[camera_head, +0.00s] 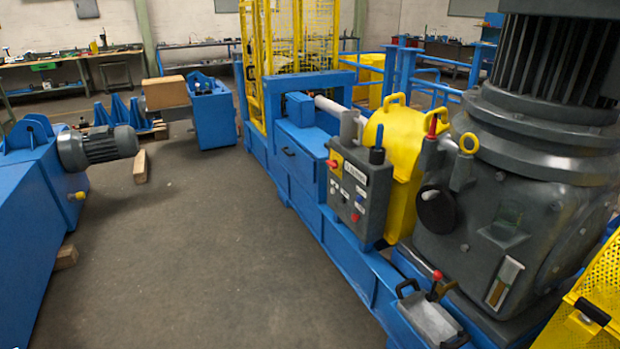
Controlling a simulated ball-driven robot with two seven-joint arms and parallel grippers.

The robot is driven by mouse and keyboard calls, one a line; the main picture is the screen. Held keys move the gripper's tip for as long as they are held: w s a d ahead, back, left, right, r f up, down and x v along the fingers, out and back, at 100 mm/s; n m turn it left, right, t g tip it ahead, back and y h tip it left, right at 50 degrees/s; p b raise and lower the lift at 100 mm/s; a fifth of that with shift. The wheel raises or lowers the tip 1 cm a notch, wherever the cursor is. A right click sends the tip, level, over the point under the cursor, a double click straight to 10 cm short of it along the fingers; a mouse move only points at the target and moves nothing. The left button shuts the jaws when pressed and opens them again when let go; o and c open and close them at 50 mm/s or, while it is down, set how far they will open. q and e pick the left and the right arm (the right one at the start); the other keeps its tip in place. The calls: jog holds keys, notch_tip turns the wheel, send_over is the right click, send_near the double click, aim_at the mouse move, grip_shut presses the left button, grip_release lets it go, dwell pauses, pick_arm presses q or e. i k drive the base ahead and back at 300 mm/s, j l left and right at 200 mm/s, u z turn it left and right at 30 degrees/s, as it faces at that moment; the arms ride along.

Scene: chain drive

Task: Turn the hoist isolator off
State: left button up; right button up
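No part that I can read as the hoist isolator shows clearly. A grey control box (345,214) is fixed to the front of the blue machine at centre right. It carries a label plate, several small buttons and a red knob on a yellow plate (334,163) at its upper left. Another small yellow and red switch (77,196) sits on the end of the blue machine at left. The lettering and the switch positions are too small to read. Neither of my grippers is in view.
A large grey gear motor (505,215) stands at right beside a yellow cover (399,140). A grey tray (430,320) with a red-knobbed lever near it juts out at the bottom. Wooden blocks (140,167) lie at left. The floor (210,250) between the machines is clear.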

aim_at(335, 165)
jog(key=i+j+z, duration=0.2)
jog(key=i+z, duration=0.25)
jog(key=i+j+z, duration=0.7)
jog(key=j+z, duration=0.15)
